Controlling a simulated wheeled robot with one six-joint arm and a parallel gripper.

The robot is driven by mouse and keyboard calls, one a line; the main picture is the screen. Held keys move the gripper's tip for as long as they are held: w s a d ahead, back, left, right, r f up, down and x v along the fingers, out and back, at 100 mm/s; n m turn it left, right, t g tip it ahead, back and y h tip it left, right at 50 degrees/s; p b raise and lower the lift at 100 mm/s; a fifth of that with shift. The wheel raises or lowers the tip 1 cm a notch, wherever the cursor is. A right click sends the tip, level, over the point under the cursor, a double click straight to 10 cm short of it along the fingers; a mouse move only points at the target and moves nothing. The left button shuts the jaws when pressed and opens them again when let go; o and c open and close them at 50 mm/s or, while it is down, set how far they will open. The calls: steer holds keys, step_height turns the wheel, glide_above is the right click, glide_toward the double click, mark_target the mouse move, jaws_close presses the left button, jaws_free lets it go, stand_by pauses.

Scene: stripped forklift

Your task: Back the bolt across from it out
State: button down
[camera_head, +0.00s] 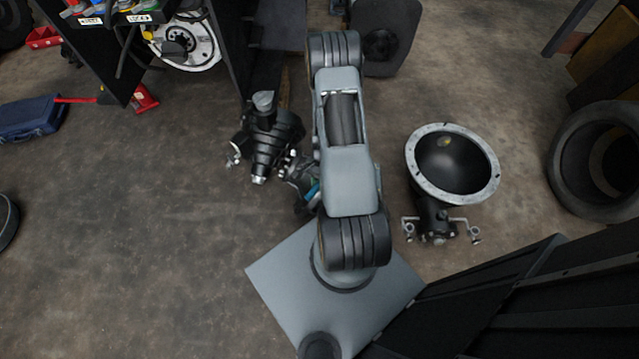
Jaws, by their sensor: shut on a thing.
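A black ribbed, tapering part (268,148) stands on the floor left of my arm, with a grey cap at its top. A pale metal bolt-like end (235,155) sticks out on its left side, and another small metal end (259,180) shows at its lower tip. My gripper (290,163) is at the right side of the ribbed part, across from the left bolt-like end. It appears shut on a bolt there. My arm and wrist hide much of this spot, so the held bolt and the fingertips are not clear.
A black bowl-shaped housing with a pale flange (483,187) stands right of my arm, with small metal ends on side brackets. A large tyre (570,170) lies at the far right. A blue toolbox (30,118) and red jack (144,98) are left.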

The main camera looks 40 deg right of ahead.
steer(key=shift+n, duration=0.5)
steer(key=shift+s+d+f+b, duration=0.1)
steer(key=shift+s+f+b, duration=0.15)
steer(key=shift+f+b, duration=0.4)
steer(key=shift+s+d+f+b, duration=0.1)
steer(key=shift+s+f+b, duration=0.1)
steer(key=shift+f+b, duration=0.5)
steer(key=shift+s+d+f+b, duration=0.1)
steer(key=shift+s+f+b, duration=0.2)
steer(key=shift+f, duration=0.65)
steer(key=shift+a+f, duration=0.1)
steer(key=shift+f, duration=0.1)
steer(key=shift+s+d+f+n+g+h+b, duration=0.2)
steer(key=shift+s+f+n+b, duration=0.1)
steer(key=shift+s+f+b, duration=0.2)
steer(key=shift+s+d+f+n+g+h+b, duration=0.1)
steer(key=shift+s+d+f+n+b, duration=0.1)
steer(key=shift+s+f+n+b, duration=0.3)
steer(key=c, duration=0.9)
jaws_free()
steer(key=shift+w+f, duration=0.1)
steer(key=shift+w, duration=0.05)
